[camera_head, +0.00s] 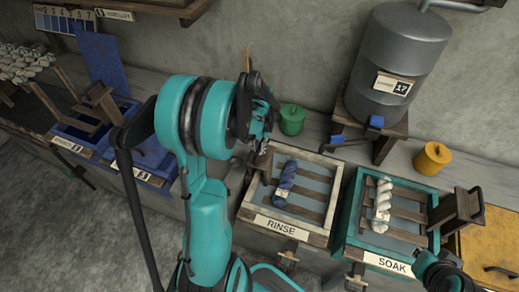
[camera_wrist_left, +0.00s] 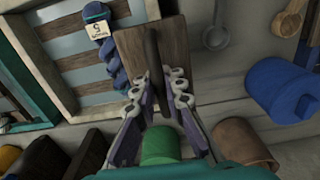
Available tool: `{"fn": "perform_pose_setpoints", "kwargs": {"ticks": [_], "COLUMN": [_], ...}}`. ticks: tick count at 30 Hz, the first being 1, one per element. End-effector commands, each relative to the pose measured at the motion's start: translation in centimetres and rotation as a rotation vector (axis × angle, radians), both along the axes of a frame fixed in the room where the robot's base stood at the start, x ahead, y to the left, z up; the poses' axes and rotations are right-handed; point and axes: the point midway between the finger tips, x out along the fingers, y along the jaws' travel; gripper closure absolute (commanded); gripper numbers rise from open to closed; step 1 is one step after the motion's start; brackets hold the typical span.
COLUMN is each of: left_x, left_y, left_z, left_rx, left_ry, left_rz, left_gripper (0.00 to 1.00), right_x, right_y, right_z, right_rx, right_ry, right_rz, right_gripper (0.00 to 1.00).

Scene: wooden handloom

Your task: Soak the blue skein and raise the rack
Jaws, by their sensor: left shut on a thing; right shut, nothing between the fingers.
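The blue skein (camera_head: 285,182) lies on the slatted rack (camera_head: 308,189) in the RINSE tray (camera_head: 335,176). A white skein (camera_head: 383,203) lies on the slats of the teal-rimmed SOAK tray (camera_head: 352,208). My left gripper (camera_wrist_left: 157,84) is shut on a dark upright handle (camera_wrist_left: 152,50) in front of a wooden plate (camera_wrist_left: 133,58) beside the blue skein's tray; in the head view my arm mostly hides this grip. My right gripper (camera_head: 440,268) is shut and empty near the SOAK label.
A wooden handle block (camera_head: 460,212) stands at the SOAK tray's right side. A grey tank (camera_head: 395,60) stands behind the trays. A green canister (camera_head: 292,120) and a yellow one (camera_head: 432,158) stand on the bench. A ladle (camera_wrist_left: 215,38) and blue canister (camera_wrist_left: 285,90) are near my left gripper.

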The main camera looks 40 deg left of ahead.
Motion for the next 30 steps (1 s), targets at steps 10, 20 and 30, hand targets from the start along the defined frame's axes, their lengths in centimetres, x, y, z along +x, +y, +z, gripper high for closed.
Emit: {"fn": "perform_pose_setpoints", "kwargs": {"ticks": [10, 20, 30], "left_x": [0.1, 0.1, 0.1], "left_y": [0.1, 0.1, 0.1], "left_z": [4.1, 7.5, 8.3], "left_rx": [0.002, 0.002, 0.002], "left_ry": [-0.003, -0.003, -0.003], "left_rz": [0.0, 0.0, 0.0], "left_gripper": [1.0, 1.0, 1.0], "right_x": [0.0, 0.0, 0.0], "right_y": [0.0, 0.0, 0.0], "right_z": [3.1, 5.6, 6.1], "right_rx": [0.0, 0.0, 0.0], "right_ry": [0.0, 0.0, 0.0], "right_rz": [0.0, 0.0, 0.0], "right_gripper": [1.0, 1.0, 1.0]}}
